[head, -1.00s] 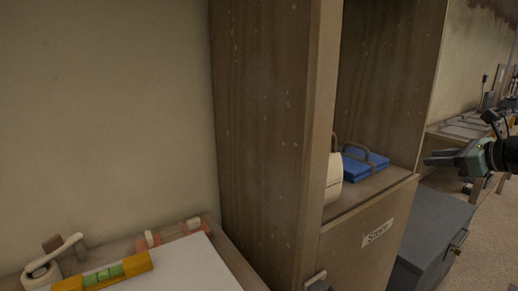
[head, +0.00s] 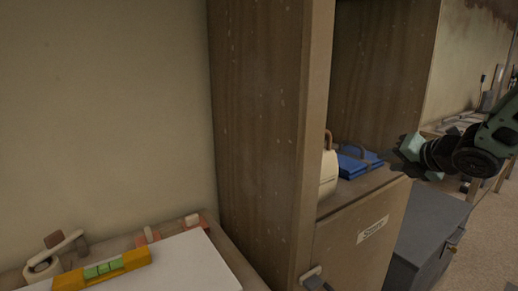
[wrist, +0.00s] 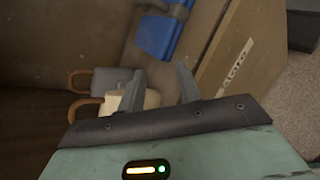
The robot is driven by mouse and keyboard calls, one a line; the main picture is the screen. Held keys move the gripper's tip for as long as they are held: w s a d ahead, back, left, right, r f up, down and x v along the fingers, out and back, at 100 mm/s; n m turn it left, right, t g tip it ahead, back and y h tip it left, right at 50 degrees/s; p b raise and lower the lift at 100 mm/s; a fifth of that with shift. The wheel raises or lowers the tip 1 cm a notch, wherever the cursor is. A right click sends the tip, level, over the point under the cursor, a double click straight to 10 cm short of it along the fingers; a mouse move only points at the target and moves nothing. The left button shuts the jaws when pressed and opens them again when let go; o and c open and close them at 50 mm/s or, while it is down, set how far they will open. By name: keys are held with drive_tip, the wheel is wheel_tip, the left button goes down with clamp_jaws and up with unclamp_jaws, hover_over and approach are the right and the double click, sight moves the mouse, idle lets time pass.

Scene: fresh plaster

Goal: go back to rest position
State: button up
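My gripper (head: 390,163) is at the right of the head view, in front of the open shelf of the wooden cabinet (head: 268,120), and looks empty. In the wrist view my gripper (wrist: 160,72) has its two dark fingers apart with a gap between them. Past the fingers, a blue item (wrist: 158,35) lies on the shelf. A cream item (wrist: 115,103) with a brown handle is partly hidden by the left finger. A grey item (wrist: 108,80) with a brown handle is beside it.
The cabinet has a labelled front panel (head: 350,245) below the shelf. A grey chest (head: 425,240) stands right of it. At lower left, a table edge (head: 215,245) bears a yellow level (head: 100,272) and a white sheet. Open floor (head: 495,235) shows at far right.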

drive_tip(key=s+a+f+m+g+h, duration=0.1)
drive_tip(key=s+a+f+m+g, duration=0.2)
drive_tip(key=s+a+m, duration=0.4)
drive_tip(key=s+a+f+m+g, duration=0.2)
drive_tip(key=s+a+f+m, duration=0.1)
drive_tip(key=s+a+m, duration=0.35)
drive_tip(key=s+a+f+m+g, duration=0.1)
drive_tip(key=s+a+m+g, duration=0.1)
drive_tip(key=s, duration=0.5)
drive_tip(key=s+a+f+m+g+h, duration=0.1)
drive_tip(key=s+m, duration=0.3)
drive_tip(key=s, duration=0.4)
drive_tip(key=s+a+f+m+g, duration=0.1)
drive_tip(key=s+a+m+g, duration=0.1)
drive_tip(key=s, duration=0.6)
drive_tip(key=shift+a+m+g+h, duration=0.3)
drive_tip(key=shift+m+g, duration=0.15)
drive_tip(key=shift+g, duration=0.55)
drive_tip(key=shift+f, duration=0.1)
